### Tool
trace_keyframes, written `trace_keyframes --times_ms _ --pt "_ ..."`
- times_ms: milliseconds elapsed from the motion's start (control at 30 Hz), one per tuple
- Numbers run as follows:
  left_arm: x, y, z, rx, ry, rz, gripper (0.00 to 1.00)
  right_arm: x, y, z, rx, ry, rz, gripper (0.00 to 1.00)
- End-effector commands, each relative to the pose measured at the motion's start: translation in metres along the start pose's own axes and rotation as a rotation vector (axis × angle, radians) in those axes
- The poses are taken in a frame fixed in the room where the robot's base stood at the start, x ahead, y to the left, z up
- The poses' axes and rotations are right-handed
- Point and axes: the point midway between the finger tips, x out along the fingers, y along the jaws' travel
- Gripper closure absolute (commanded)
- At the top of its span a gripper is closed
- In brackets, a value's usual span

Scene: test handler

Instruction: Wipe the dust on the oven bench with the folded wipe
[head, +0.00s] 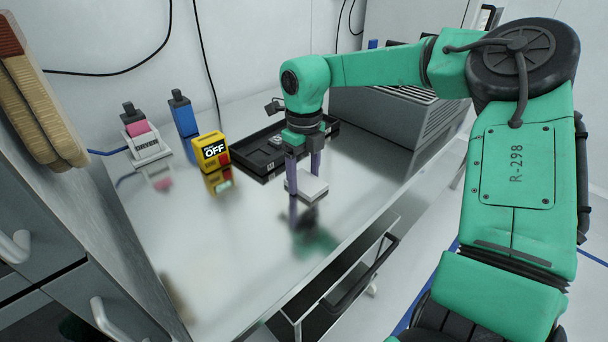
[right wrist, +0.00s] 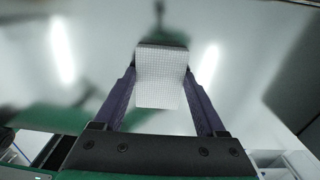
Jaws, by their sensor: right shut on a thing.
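The folded wipe (head: 309,187) is a small white pad with a fine grid texture. My right gripper (head: 303,177) is shut on it, with one purple finger on each side. The wipe also shows between the fingers in the right wrist view (right wrist: 160,80). It is low over the shiny metal oven bench (head: 250,255), near the bench's middle; I cannot tell whether it touches the surface. The bench mirrors the fingers and arm. I cannot make out dust clearly among the reflections. My left gripper is not in view.
A black tray (head: 262,176) lies just behind the gripper. A grey vented unit (head: 390,115) stands at the back right. The front bench is clear.

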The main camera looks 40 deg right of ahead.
Motion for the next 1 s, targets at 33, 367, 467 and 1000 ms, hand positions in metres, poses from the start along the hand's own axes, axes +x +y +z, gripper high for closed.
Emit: trace_keyframes --times_ms 33,367,467,1000 --pt "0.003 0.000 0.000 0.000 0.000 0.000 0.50 0.002 0.001 -0.004 -0.001 -0.002 0.001 0.71" --pt "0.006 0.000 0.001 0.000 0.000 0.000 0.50 0.003 0.003 -0.019 -0.001 -0.001 0.001 0.71" --pt "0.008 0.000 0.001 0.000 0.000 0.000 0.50 0.005 0.004 -0.026 0.000 0.002 0.003 0.71" --pt "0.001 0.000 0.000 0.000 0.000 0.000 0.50 0.002 -0.001 -0.003 0.000 0.001 -0.001 0.71"
